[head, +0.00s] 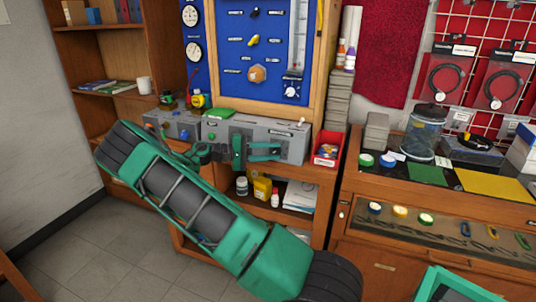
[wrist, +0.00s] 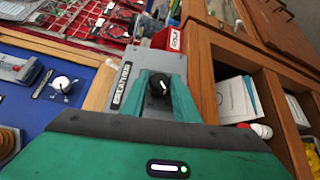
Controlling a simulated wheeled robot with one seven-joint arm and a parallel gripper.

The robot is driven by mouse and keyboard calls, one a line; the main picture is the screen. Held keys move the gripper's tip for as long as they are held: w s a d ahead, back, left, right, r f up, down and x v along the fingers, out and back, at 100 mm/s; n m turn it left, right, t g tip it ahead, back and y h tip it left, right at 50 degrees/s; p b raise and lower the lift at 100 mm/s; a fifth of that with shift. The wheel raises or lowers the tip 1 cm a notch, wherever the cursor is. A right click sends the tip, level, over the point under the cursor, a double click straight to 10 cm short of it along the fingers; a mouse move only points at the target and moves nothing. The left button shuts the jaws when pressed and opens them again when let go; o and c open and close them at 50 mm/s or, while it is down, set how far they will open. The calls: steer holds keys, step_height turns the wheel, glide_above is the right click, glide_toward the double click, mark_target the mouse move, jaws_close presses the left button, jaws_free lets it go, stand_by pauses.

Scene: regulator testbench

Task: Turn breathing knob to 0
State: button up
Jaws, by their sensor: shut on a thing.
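A black knob (wrist: 158,84) with a white pointer mark sits on the grey test box, between my fingertips in the wrist view. A dark label with light lettering (wrist: 122,82), which seems to read "BREATHING", is just left of it. The scale around the knob is not readable. My gripper (wrist: 157,91) is shut on the knob, with one green finger on each side. In the head view my gripper (head: 266,151) is at the front face of the grey test box (head: 294,145), and the knob is hidden or too small to make out.
A blue panel (head: 235,53) with gauges and knobs stands above the box. A red bin (head: 328,148) is right of the box. A shelf below holds bottles and papers (head: 298,195). A wooden counter (head: 350,188) with a jar and tapes stands at right.

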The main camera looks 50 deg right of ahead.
steer(key=shift+f, duration=0.1)
steer(key=o, duration=1.1)
steer(key=shift+c, duration=0.2)
steer(key=shift+w+a, duration=0.15)
steer(key=shift+w, duration=0.05)
steer(key=f+v, duration=0.1)
steer(key=v, duration=0.9)
steer(key=shift+w+a+r, duration=0.15)
steer(key=shift+w+r, duration=0.05)
steer(key=shift+r, duration=0.2)
